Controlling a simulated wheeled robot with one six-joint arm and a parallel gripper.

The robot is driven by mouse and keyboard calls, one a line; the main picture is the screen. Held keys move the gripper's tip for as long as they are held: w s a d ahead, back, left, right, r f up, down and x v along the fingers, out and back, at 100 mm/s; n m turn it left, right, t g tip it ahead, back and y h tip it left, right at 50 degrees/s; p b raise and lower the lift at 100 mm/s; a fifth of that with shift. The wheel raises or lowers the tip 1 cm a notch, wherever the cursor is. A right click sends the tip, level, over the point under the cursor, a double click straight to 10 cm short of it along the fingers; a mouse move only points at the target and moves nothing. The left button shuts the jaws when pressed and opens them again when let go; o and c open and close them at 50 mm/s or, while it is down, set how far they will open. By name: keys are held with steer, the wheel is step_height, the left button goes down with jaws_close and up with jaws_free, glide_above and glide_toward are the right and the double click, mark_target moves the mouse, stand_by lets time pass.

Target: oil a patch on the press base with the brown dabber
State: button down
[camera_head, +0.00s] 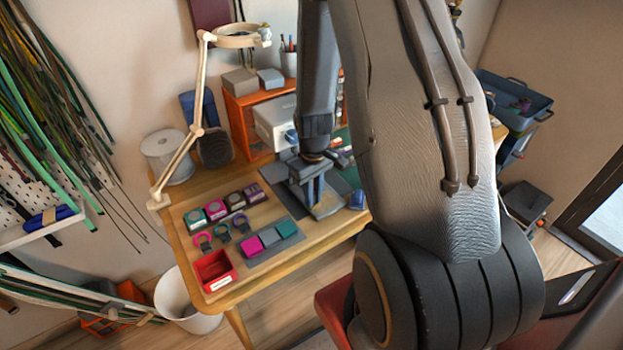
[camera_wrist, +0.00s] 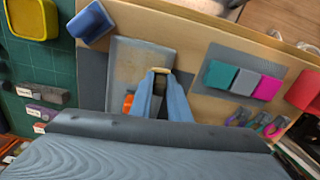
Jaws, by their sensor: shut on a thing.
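My gripper (camera_wrist: 160,84) is shut on the dabber (camera_wrist: 158,88), which shows as a dark brown body with a tan end between the blue fingers in the wrist view. The press base (camera_wrist: 140,52) is a grey, worn plate on the table, directly beneath the fingers. In the head view my gripper (camera_head: 313,186) is low over the press base (camera_head: 328,207). I cannot tell whether the dabber touches the plate. An orange part (camera_wrist: 128,103) shows beside the left finger. My arm hides part of the table.
A blue block (camera_head: 357,199) stands right of the base. Teal, grey and magenta blocks (camera_head: 269,237) lie on a grey mat. A red bin (camera_head: 213,270) is at the front corner. A lamp (camera_head: 187,150) and orange shelf (camera_head: 247,110) stand behind.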

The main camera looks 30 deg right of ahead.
steer(key=shift+s+a, duration=0.1)
steer(key=shift+a, duration=0.4)
steer(key=shift+r+p, duration=2.8)
steer(key=shift+r, duration=1.2)
